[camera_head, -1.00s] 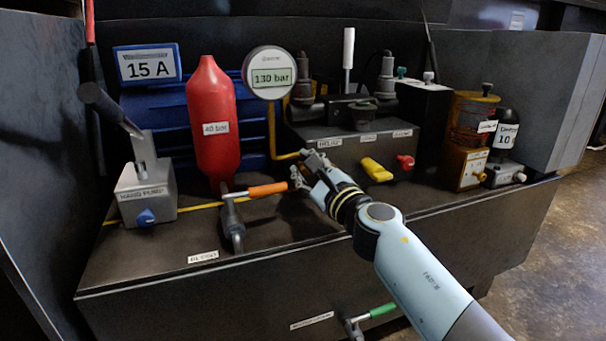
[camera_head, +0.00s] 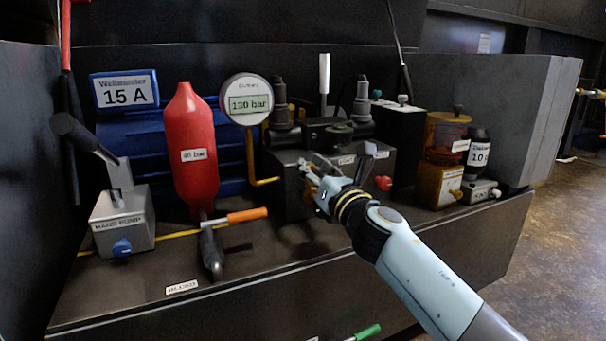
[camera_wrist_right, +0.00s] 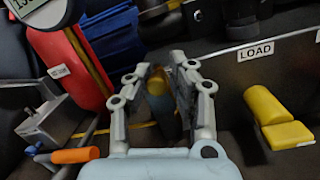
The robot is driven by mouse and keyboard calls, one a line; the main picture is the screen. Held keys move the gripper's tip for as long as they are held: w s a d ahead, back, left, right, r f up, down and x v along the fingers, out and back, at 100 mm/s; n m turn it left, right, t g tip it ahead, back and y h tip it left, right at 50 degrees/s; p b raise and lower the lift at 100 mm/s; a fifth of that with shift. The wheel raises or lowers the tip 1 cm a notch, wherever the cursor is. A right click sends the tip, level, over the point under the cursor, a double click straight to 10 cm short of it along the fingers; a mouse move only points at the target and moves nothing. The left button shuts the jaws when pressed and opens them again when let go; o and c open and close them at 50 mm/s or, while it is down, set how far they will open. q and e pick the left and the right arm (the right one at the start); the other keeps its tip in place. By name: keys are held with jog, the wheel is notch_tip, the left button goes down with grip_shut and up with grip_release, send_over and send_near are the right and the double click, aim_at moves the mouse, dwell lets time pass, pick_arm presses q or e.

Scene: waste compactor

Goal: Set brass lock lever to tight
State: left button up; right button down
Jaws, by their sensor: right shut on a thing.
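My right gripper (camera_head: 310,172) is at the front of the dark valve box (camera_head: 284,196). The fingers and wrist hide this lever in the head view. Any tight marking for it cannot be read. A separate yellow lever (camera_wrist_right: 278,116) sits to the right under a LOAD label (camera_wrist_right: 254,51), outside the fingers. My left gripper is in neither view.
An orange-handled valve (camera_head: 247,215) and a red 40 bar cylinder (camera_head: 196,150) stand to the left. A gauge (camera_head: 247,100) reads 130 bar. A red knob (camera_head: 383,183) and an amber-topped unit (camera_head: 440,150) are to the right. The front ledge is mostly clear.

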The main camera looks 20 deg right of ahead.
jog(key=shift+d+f+m, duration=0.35)
jog(key=shift+f+m, duration=0.05)
jog(key=shift+m, duration=0.2)
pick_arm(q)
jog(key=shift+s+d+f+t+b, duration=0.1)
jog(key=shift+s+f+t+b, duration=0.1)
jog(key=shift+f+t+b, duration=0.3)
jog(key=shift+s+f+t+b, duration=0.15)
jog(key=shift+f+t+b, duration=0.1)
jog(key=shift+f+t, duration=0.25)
pick_arm(e)
jog(key=shift+d+f+m+h, duration=0.1)
jog(key=shift+d+m+h, duration=0.2)
jog(key=shift+d+m, duration=0.55)
jog(key=shift+d+r+m+h, duration=0.1)
jog(key=shift+d+m+h, duration=0.25)
jog(key=shift+m, duration=0.85)
jog(key=shift+d+f+m+h, duration=0.1)
jog(key=shift+d+m+h, duration=0.15)
jog(key=shift+d+m, duration=0.6)
jog(key=shift+a, duration=0.25)
jog(key=c, duration=1.2)
grip_release()
jog(key=shift+w+a, duration=0.1)
jog(key=shift+w, duration=0.15)
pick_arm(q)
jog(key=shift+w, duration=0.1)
pick_arm(e)
jog(key=shift+s, duration=0.15)
